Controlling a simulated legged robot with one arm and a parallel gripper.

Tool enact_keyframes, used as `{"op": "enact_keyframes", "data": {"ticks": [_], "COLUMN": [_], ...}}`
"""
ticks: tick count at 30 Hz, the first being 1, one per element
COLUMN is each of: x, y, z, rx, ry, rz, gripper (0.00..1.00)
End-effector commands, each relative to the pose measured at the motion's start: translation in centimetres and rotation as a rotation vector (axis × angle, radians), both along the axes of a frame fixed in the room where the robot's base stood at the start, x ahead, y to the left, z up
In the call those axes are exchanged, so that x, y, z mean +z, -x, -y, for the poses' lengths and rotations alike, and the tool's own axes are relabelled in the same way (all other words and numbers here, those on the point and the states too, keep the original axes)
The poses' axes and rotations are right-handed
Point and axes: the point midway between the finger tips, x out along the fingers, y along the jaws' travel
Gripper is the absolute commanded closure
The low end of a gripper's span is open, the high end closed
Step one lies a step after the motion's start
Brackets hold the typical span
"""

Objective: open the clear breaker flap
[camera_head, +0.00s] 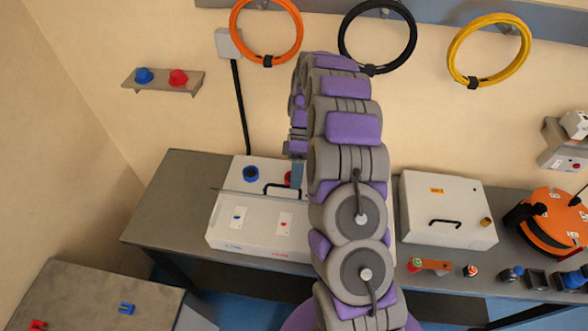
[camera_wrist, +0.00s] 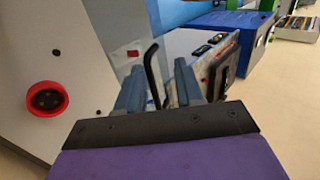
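A white box (camera_head: 262,222) on the bench has blue and red round sockets and a black handle (camera_head: 282,189). A thin edge crosses its top near the handle; it may belong to the clear flap, whose transparent panel I cannot make out clearly. My gripper (camera_head: 297,173) is over the box near the handle, partly hidden by my arm. In the wrist view my gripper (camera_wrist: 158,88) has its two blue-grey fingers apart, and the black handle (camera_wrist: 151,72) shows between them. I cannot tell whether either finger touches it. The red socket (camera_wrist: 47,98) is to the left.
A second white box (camera_head: 446,208) with a black handle is to the right on the grey bench (camera_head: 180,190). An orange reel (camera_head: 552,222) and small parts lie farther right. A wall shelf (camera_head: 165,86) holds blue and red caps. Cable coils hang above.

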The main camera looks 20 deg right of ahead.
Motion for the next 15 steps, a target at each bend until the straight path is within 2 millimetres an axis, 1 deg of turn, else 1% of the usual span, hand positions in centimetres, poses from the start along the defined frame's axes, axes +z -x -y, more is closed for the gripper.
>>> {"op": "enact_keyframes", "data": {"ticks": [1, 8, 15], "x": [0.1, 0.4, 0.7], "y": [0.8, 3.5, 6.7], "z": [-0.1, -0.5, -0.9], "rx": [0.001, 0.001, 0.001], "ry": [-0.002, -0.002, -0.002], "rz": [-0.004, -0.002, -0.002], "gripper": [0.64, 0.64, 0.64]}}
